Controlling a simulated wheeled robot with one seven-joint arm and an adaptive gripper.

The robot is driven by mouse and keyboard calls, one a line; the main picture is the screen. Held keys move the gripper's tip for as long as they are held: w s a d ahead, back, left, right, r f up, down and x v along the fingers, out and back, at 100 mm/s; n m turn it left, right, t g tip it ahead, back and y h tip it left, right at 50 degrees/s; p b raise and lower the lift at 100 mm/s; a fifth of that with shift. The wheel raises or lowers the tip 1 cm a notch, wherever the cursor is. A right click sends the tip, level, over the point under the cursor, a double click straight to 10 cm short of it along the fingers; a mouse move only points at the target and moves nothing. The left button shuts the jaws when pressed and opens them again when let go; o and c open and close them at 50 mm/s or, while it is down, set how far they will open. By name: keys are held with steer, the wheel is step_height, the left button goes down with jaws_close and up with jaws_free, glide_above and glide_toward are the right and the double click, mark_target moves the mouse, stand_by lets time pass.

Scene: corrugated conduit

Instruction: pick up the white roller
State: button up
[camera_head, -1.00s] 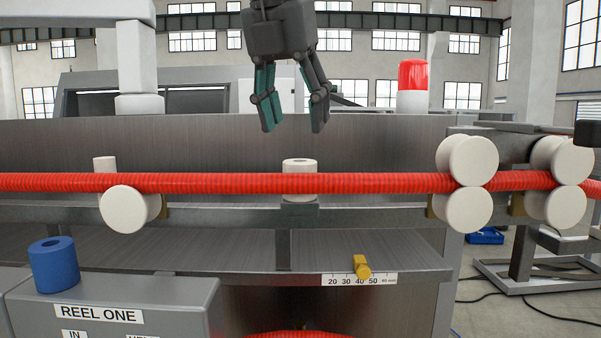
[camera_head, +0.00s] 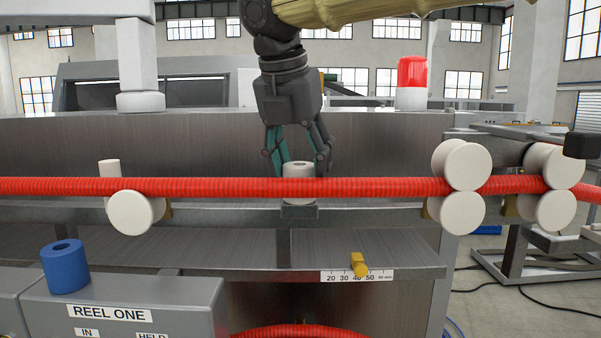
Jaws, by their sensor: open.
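A white roller (camera_head: 299,171) with a hole in its top stands upright behind the red conduit, in the middle of the camera_head view. The conduit crosses in front of it and hides part of its side. A small grey bracket (camera_head: 299,211) shows just below. My gripper (camera_head: 302,164) points down from above and is open. Its left finger is beside the roller's left side and its right finger beside the right. The lower fingertips are partly hidden behind the roller or conduit, and I cannot tell whether they touch the roller.
The red conduit (camera_head: 380,187) runs across the whole rail. Other white rollers (camera_head: 130,212) stand at the left and in stacked pairs (camera_head: 461,165) at the right. A blue cylinder (camera_head: 64,267) sits on the grey reel box (camera_head: 190,300). A yellow pointer (camera_head: 359,264) marks a scale.

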mark_target(302, 174)
steer(key=x, duration=0.3)
steer(key=shift+w+a, duration=0.15)
steer(key=shift+w, duration=0.25)
steer(key=shift+s+r, duration=0.2)
steer(key=shift+s, duration=0.25)
steer(key=shift+c, duration=0.6)
steer(key=shift+w+f, duration=0.1)
steer(key=shift+w, duration=0.05)
steer(key=c, duration=0.7)
